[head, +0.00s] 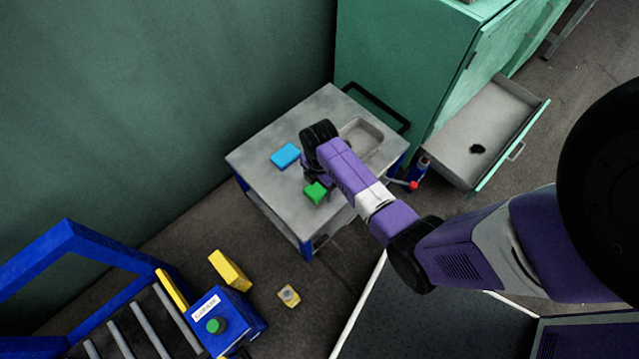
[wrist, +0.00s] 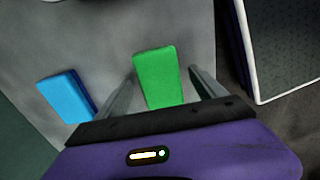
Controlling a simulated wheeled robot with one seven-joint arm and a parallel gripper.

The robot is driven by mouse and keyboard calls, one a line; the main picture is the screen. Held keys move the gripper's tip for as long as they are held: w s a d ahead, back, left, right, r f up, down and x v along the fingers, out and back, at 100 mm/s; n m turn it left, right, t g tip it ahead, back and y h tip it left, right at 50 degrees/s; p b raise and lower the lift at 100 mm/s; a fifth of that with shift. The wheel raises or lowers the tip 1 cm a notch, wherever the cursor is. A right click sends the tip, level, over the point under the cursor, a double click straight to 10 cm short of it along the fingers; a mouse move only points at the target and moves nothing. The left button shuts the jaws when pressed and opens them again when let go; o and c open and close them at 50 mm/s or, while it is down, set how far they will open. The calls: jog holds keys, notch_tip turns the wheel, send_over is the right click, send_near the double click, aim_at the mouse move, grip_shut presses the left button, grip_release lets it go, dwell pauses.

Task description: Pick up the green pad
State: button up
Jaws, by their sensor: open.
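The green pad (head: 315,192) lies on the grey top of a cart (head: 262,182), near its front edge. My gripper (head: 308,186) is over the cart top beside the pad, partly hidden behind my own arm in the head view. In the wrist view the green pad (wrist: 158,76) lies between the two fingers of my gripper (wrist: 160,80), which are apart. A gap shows on both sides of the pad, and nothing is held. I cannot tell the height of the fingertips above the cart top.
A blue pad (head: 285,155) lies left of the green one; it also shows in the wrist view (wrist: 65,97). A shallow metal tray (head: 372,130) is at the cart's back right. A green cabinet (head: 400,70) has an open drawer (head: 478,140) at right. A blue button box (head: 222,318) stands lower left.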

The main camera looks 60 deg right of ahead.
aim_at(319, 187)
jog(key=c, duration=1.4)
notch_tip(319, 187, up, 20)
jog(key=p, duration=0.4)
